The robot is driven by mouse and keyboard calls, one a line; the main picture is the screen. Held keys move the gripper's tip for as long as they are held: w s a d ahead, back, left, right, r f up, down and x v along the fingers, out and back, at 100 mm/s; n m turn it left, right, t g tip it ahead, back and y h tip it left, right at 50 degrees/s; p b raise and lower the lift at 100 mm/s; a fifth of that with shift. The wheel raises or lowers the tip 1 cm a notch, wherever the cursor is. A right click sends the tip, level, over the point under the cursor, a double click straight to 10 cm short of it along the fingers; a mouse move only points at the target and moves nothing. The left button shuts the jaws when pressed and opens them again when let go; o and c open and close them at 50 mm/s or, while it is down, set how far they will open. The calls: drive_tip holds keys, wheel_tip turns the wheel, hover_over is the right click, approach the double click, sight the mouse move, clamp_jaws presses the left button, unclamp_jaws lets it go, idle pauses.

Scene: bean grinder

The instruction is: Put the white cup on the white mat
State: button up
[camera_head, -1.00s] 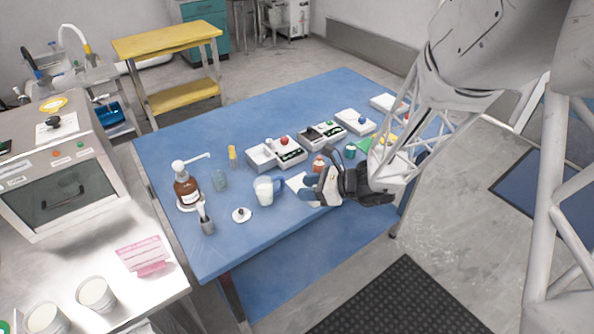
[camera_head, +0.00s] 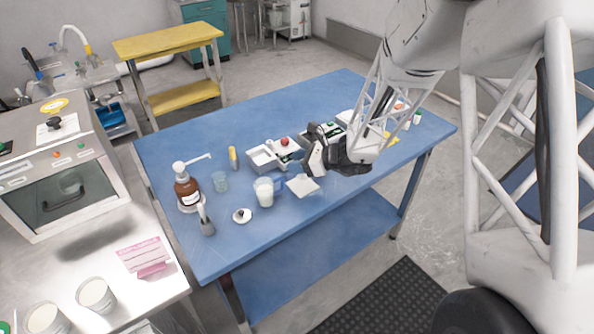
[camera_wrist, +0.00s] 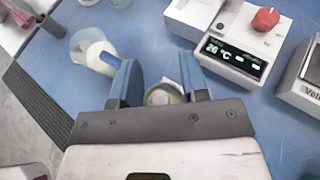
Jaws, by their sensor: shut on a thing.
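My gripper (camera_head: 309,158) is over the middle of the blue table, just behind the white mat in the head view. In the wrist view its two blue fingers (camera_wrist: 160,82) are shut on a small round pale cup, which I take to be the white cup (camera_wrist: 163,96). Its rim and darker inside show between the fingers; the rest of it is hidden. In the head view the cup cannot be made out. The white mat (camera_head: 304,188) lies flat on the table, its bare top in view.
A clear jug of white contents with a blue handle (camera_head: 264,192) stands just left of the mat. White instruments, one with a display and red knob (camera_wrist: 265,18), lie behind.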

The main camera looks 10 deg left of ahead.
idle(0.3)
drive_tip(key=shift+f, duration=1.8)
drive_tip(key=shift+f, duration=0.1)
drive_tip(key=o, duration=0.7)
drive_tip(key=shift+o, duration=0.2)
drive_tip(key=v, duration=1.2)
drive_tip(key=shift+s, duration=0.1)
